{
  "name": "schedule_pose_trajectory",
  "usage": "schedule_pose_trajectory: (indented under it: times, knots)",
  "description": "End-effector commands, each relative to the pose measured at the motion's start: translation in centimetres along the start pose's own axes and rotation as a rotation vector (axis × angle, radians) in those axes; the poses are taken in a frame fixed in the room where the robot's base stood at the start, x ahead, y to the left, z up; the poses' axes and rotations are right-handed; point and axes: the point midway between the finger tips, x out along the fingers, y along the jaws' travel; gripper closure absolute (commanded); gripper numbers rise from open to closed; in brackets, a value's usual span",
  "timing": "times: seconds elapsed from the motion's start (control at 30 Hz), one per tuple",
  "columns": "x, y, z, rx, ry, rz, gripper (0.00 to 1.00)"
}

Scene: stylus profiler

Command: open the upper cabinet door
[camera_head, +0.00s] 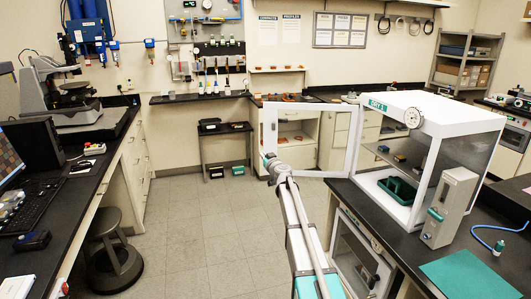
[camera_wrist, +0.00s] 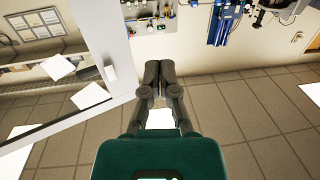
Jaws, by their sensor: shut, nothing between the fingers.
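The upper cabinet is a white box labelled DRY 1 (camera_head: 400,106) on the black counter at right in the head view. Its white-framed glass door (camera_head: 352,143) stands swung wide open to the left, and the cabinet front is uncovered. My gripper (camera_head: 266,157) is at the door's far-left free edge, at the end of my outstretched arm. In the wrist view, my gripper (camera_wrist: 160,68) is shut and empty. The door frame (camera_wrist: 117,50) lies just left of the fingers, with a small gap in the picture. Whether they touch is unclear.
A green tray (camera_head: 397,190) sits inside the cabinet. A lower cabinet with a windowed door (camera_head: 358,255) is under the counter. A grey device (camera_head: 450,207) stands at the cabinet's front right. A stool (camera_head: 112,255) stands at left. The middle floor (camera_head: 200,235) is clear.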

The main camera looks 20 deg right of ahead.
Motion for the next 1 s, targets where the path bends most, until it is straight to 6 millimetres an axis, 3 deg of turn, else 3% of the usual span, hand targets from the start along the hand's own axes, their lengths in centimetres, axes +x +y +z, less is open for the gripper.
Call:
schedule_pose_trajectory:
  times: [0.1, 0.3, 0.83, 1.0]
  knots:
    - [-2.0, -1.0, 0.0, 0.0, 0.0, 0.0, 1.0]
    - [-3.6, -1.9, 0.0, 0.0, 0.0, 0.001, 1.0]
    - [-4.1, -2.1, 0.0, 0.0, 0.0, 0.001, 1.0]
    - [-4.8, -3.4, 0.2, 0.001, -0.012, -0.033, 1.0]
